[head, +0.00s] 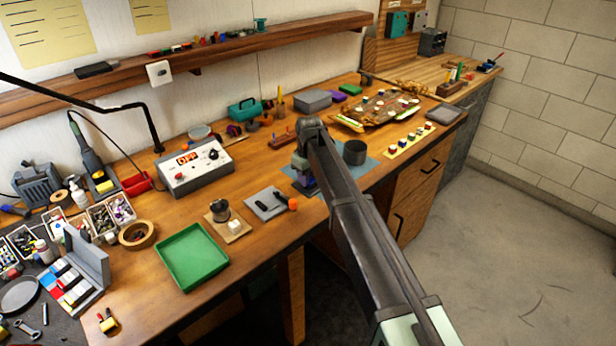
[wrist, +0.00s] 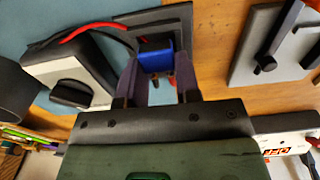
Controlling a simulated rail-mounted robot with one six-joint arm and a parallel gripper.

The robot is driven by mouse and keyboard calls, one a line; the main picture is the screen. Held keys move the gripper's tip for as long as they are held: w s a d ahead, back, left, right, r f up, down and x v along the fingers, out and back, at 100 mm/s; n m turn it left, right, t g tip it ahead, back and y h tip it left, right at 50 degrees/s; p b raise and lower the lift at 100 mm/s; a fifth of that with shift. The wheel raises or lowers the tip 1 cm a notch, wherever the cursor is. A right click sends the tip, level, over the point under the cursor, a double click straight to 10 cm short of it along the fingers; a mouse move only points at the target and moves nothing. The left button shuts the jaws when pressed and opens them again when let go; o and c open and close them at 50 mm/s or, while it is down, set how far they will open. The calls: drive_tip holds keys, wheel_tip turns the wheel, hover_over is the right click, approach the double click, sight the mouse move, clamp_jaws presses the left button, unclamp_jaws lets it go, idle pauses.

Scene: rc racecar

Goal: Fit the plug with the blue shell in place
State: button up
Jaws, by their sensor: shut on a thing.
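The plug with the blue shell (wrist: 156,55) is between the fingers of my gripper (wrist: 156,78) in the wrist view. The gripper is shut on it. Small copper-coloured tips show below the blue shell. Behind the plug is a dark square frame (wrist: 182,17), with a red lead and a black lead running to it from the left. I cannot tell whether the plug touches the frame. In the head view my gripper (head: 303,172) is low over the left part of the blue mat (head: 375,164), and my arm hides most of what is there.
A grey block with a black knob (wrist: 75,85) is close left of the fingers. A dark cylinder (head: 355,152) stands on the mat. A grey plate (head: 265,204) lies to the left, near a power supply (head: 197,170) reading OFF. A green tray (head: 192,257) is at the front.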

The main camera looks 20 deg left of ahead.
drive_tip(key=shift+f, duration=0.1)
drive_tip(key=shift+f+b, duration=0.45)
drive_tip(key=shift+b, duration=0.1)
drive_tip(key=o, duration=1.4)
drive_tip(key=shift+r, duration=0.15)
wheel_tip(320, 180, up, 9)
drive_tip(key=p, duration=0.9)
drive_tip(key=shift+d, duration=0.1)
